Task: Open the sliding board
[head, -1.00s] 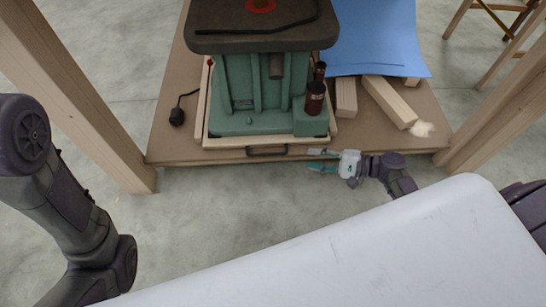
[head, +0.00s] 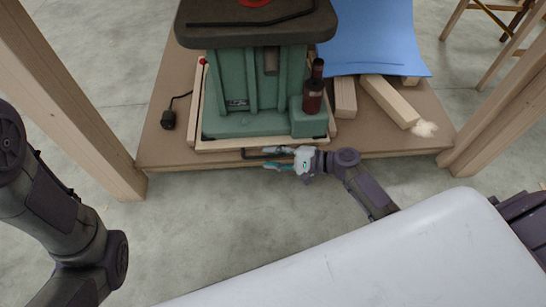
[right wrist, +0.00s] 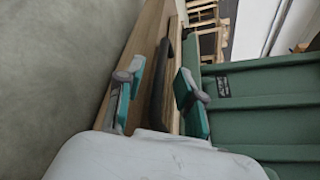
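The sliding board (head: 215,145) is a pale wooden board under the green machine (head: 225,120) on the brown platform. A dark bar handle (head: 251,156) is on its front edge. My right gripper (head: 272,158) is open at the right end of the handle, coming from the right. In the right wrist view, the dark handle (right wrist: 160,85) lies between the two teal fingers of my right gripper (right wrist: 157,92), with gaps showing on both sides. My left arm shows at the left of the head view; its gripper is out of view.
Wooden posts (head: 75,110) stand left and right of the platform (head: 160,152). The floor in front is clear.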

